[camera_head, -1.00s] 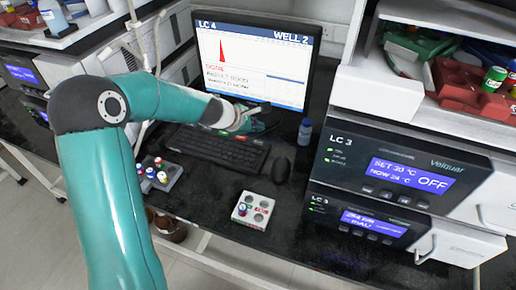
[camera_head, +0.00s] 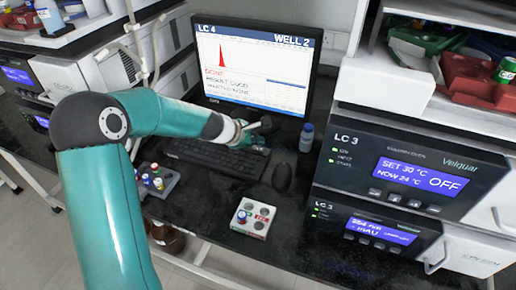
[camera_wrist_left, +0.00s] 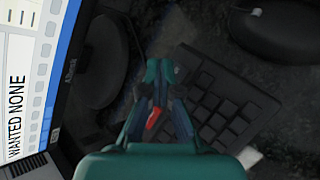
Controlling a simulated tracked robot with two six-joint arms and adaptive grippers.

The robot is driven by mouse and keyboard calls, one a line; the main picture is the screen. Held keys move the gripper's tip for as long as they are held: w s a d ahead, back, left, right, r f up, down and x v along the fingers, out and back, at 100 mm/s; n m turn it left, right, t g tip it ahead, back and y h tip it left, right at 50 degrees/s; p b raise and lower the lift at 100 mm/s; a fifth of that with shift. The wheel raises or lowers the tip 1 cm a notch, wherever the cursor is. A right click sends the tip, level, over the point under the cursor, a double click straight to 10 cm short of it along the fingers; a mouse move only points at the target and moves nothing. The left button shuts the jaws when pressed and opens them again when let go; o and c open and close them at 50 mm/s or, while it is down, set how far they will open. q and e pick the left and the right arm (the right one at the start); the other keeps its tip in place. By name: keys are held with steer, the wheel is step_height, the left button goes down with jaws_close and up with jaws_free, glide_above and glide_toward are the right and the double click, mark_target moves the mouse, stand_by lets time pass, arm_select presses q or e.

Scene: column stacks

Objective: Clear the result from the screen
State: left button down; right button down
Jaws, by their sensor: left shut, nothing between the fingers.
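The screen (camera_head: 255,68) shows LC 4, WELL 2, a red peak and the lines DONE, RESULT GOOD and WANTED NONE. Part of it shows at the left of the left wrist view (camera_wrist_left: 20,75). The black keyboard (camera_head: 205,155) lies in front of it. My left gripper (camera_head: 262,132) is shut and empty at the keyboard's right end, below the screen. In the left wrist view its fingertips (camera_wrist_left: 162,68) are near the keyboard's (camera_wrist_left: 225,100) corner, and a red patch (camera_wrist_left: 153,118) shows between the fingers. I cannot tell whether the fingers touch a key. My right gripper is out of view.
A mouse (camera_head: 283,177) and a small blue-capped bottle (camera_head: 306,137) stand right of the keyboard. A white vial rack (camera_head: 252,218) and a grey one (camera_head: 158,180) are in front. The LC 3 units (camera_head: 400,180) stand at the right.

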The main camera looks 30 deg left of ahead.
mark_target(257, 149)
arm_select(q)
steer(key=shift+f, duration=0.15)
stand_by(0.7)
steer(key=shift+f+b, duration=0.25)
steer(key=shift+b, duration=0.15)
steer(key=shift+f+b, duration=0.4)
stand_by(0.5)
steer(key=shift+r, duration=0.15)
steer(key=shift+r+p, duration=0.75)
steer(key=shift+p, duration=0.1)
step_height(257, 149, up, 5)
steer(key=p, duration=0.5)
stand_by(0.8)
